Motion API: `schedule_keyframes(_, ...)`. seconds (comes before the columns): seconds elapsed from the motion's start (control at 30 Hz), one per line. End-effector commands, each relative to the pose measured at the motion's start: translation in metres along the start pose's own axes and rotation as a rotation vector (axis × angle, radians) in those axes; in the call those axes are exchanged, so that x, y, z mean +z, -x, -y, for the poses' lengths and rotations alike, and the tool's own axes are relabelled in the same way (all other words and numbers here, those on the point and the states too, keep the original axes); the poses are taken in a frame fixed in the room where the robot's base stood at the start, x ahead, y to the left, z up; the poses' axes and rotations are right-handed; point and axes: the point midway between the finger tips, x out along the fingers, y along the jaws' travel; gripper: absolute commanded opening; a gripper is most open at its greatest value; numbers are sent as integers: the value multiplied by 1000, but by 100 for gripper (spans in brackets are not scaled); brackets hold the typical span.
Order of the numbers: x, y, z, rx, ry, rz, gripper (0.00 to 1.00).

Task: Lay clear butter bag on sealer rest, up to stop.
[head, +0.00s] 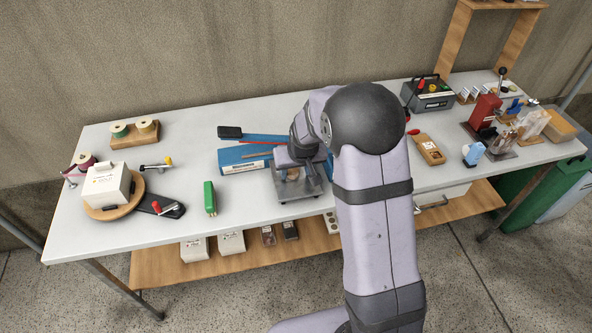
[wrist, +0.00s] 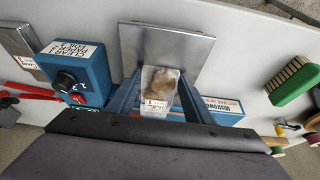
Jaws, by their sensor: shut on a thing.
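The clear butter bag (wrist: 160,84), see-through with brown contents and a small white label, is between the fingers of my gripper (wrist: 157,92) in the wrist view. The gripper is shut on it. In the head view the bag (head: 292,174) shows as a brown patch under my gripper (head: 297,163). The sealer rest, a grey metal plate (wrist: 190,50), lies beyond the bag in the wrist view, and the bag overlaps its near edge. In the head view the plate (head: 290,194) is below the gripper. I cannot tell whether bag and plate touch. No stop can be made out.
A white box (head: 107,186) sits on a round board. My arm hides part of the table.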

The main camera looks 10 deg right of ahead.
Motion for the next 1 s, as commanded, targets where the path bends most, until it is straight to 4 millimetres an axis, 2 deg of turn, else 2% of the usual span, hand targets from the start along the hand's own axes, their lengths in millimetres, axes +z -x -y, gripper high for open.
schedule_keyframes(0.33, -4, -1, 0, 0, 0, 0, 36)
schedule_keyframes(0.4, -4, -1, 0, 0, 0, -1, 59)
schedule_keyframes(0.43, -4, -1, 0, 0, 0, -1, 66)
schedule_keyframes(0.47, -4, -1, 0, 0, 0, -1, 68)
schedule_keyframes(0.8, -3, 0, 0, 0, 0, 0, 68)
schedule_keyframes(1.0, -5, 14, 0, 0, 0, -4, 68)
